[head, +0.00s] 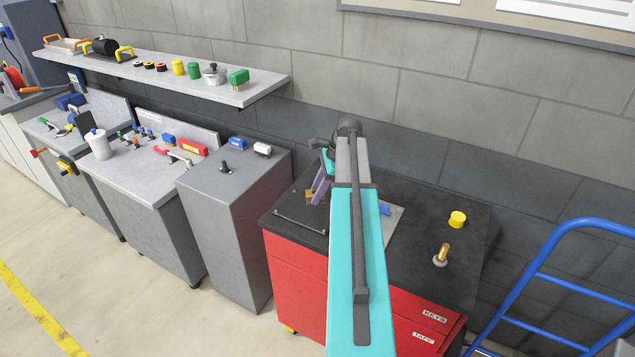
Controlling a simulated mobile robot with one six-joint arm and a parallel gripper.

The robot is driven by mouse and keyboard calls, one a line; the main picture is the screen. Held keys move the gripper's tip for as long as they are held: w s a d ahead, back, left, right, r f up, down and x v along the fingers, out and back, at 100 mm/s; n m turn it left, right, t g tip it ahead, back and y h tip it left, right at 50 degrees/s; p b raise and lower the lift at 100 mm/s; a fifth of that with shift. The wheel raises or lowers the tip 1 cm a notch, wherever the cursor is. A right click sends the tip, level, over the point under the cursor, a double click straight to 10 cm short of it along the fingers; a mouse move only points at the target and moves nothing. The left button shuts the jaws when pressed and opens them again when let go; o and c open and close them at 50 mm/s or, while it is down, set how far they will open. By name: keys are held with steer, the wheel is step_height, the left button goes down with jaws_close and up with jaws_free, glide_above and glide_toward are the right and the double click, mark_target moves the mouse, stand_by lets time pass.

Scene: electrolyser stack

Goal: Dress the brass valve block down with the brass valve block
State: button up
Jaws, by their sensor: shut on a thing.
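My arm reaches over the red cabinet, and my gripper (318,190) is low over its left part, with purple fingers pointing down. The gripper is shut on a small brass-coloured block (309,197), which looks like the brass valve block. The block is tiny in this view and partly hidden by the fingers. It is close above or on a dark flat plate (300,215); I cannot tell whether they touch. A separate brass upright piece on a pale round base (441,255) stands at the right of the cabinet top.
The black cabinet top (420,285) also holds a yellow cap (457,219) and a blue item (385,210) on a grey plate. A blue hand truck (540,275) stands at right. A grey cabinet (235,190) is at left, below a wall shelf (250,92). The cabinet top's right part has free room.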

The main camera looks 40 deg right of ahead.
steer(key=shift+s+d+r+p, duration=0.1)
steer(key=shift+r+p, duration=0.45)
steer(key=shift+r, duration=0.6)
